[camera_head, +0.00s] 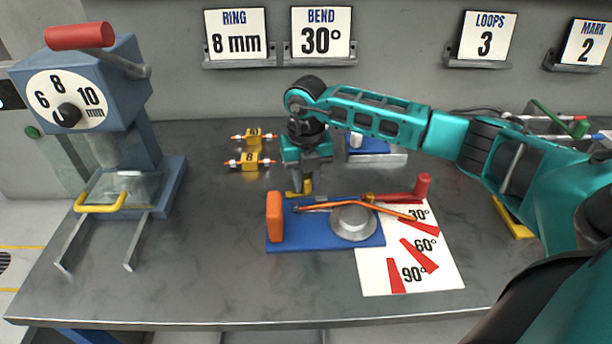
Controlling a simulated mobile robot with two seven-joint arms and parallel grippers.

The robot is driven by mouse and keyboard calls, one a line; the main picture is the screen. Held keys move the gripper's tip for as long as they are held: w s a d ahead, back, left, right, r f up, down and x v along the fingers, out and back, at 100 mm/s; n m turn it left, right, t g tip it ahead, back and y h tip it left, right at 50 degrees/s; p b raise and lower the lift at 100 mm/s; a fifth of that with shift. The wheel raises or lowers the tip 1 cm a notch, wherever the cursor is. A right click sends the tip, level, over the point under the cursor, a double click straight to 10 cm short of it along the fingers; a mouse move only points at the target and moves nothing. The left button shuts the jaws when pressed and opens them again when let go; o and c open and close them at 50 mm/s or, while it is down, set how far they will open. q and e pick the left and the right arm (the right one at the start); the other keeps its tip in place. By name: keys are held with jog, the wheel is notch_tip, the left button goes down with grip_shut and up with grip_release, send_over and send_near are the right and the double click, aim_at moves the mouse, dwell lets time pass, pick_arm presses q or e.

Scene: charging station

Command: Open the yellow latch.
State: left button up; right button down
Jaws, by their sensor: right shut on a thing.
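The yellow latch (292,194) is a small yellow piece at the back edge of the blue bending fixture (300,236). My right gripper (302,184) points down at it, with its fingertips closed on the latch. The fingers hide part of the latch, so its exact angle is unclear. An orange rod (335,207) lies across the fixture over a round grey disc (353,222). An orange block (274,217) stands at the fixture's left end. A red-handled lever (422,186) reaches out at the right. My left gripper does not show.
A blue dial machine (130,140) with a clear guard and yellow handle (100,205) stands at the left. Yellow blocks (250,160) lie behind the fixture. An angle sheet (375,275) lies in front right. The table's front left is clear.

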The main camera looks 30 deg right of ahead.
aim_at(306, 178)
jog(key=shift+m, duration=0.4)
jog(key=c, duration=0.9)
grip_release()
jog(key=shift+r, duration=0.1)
notch_tip(306, 178, up, 13)
jog(key=shift+f, duration=0.1)
jog(key=shift+s+f, duration=0.1)
